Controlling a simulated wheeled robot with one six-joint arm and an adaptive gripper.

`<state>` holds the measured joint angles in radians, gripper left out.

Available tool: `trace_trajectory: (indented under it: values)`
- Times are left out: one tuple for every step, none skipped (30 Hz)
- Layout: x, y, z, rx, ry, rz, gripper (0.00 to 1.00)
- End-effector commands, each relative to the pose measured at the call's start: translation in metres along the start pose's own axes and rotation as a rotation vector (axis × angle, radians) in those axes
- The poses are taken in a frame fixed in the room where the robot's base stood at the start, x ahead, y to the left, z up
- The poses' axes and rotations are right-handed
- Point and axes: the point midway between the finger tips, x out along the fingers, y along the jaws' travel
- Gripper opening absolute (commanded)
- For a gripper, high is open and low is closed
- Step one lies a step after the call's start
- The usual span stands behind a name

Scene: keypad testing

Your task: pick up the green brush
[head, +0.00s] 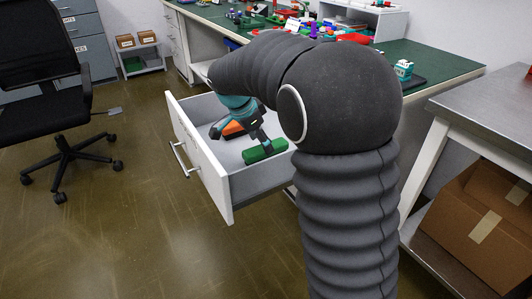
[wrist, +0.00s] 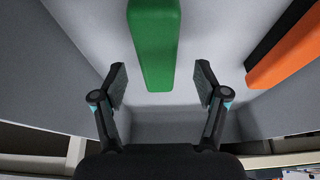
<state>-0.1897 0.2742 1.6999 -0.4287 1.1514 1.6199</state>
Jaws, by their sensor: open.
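The green brush (head: 265,152) lies in the open drawer (head: 202,157), on its grey floor. In the wrist view, the green brush (wrist: 154,45) runs from the top edge down to a near end between the fingertips. My gripper (wrist: 160,84) is open and empty, with one finger on each side of that near end and a gap on both sides. In the head view, my gripper (head: 261,138) reaches down into the drawer just over the brush. I cannot tell the exact height between them. My arm hides part of the drawer's far side.
An orange and black object (head: 233,129) lies in the drawer beside the brush; it also shows at right in the wrist view (wrist: 288,55). Drawer walls surround my gripper. A green-topped workbench (head: 440,66) with clutter stands behind, and an office chair (head: 45,95) at left.

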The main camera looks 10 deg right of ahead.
Motion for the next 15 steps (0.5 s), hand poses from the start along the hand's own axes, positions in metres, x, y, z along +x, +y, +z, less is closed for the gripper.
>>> trace_trajectory:
  values:
    - [0.009, 0.002, 0.0, 0.0, 0.0, 0.005, 0.73]
    - [0.014, 0.003, 0.0, 0.0, 0.0, 0.005, 0.73]
    - [0.019, 0.003, 0.0, 0.0, 0.0, 0.005, 0.73]
    - [0.024, 0.003, 0.0, -0.001, 0.0, 0.005, 0.73]
    - [0.027, 0.003, 0.0, -0.001, 0.0, 0.004, 0.73]
    - [0.032, 0.003, 0.0, -0.001, 0.0, 0.003, 0.73]
    - [0.034, 0.003, 0.0, 0.0, 0.0, 0.003, 0.73]
    - [0.036, 0.003, 0.0, 0.0, 0.0, 0.003, 0.73]
    - [0.039, 0.003, 0.0, 0.0, -0.001, 0.002, 0.73]
    - [0.04, 0.003, 0.0, 0.0, -0.001, 0.001, 0.73]
    - [0.04, 0.003, 0.0, 0.0, -0.001, 0.001, 0.73]
    - [0.041, 0.003, 0.0, 0.0, -0.001, 0.0, 0.73]
    - [0.041, 0.003, 0.0, 0.0, -0.001, 0.0, 0.73]
    - [0.041, 0.003, 0.0, 0.0, -0.001, 0.0, 0.73]
    - [0.041, 0.003, 0.0, 0.0, -0.001, 0.0, 0.73]
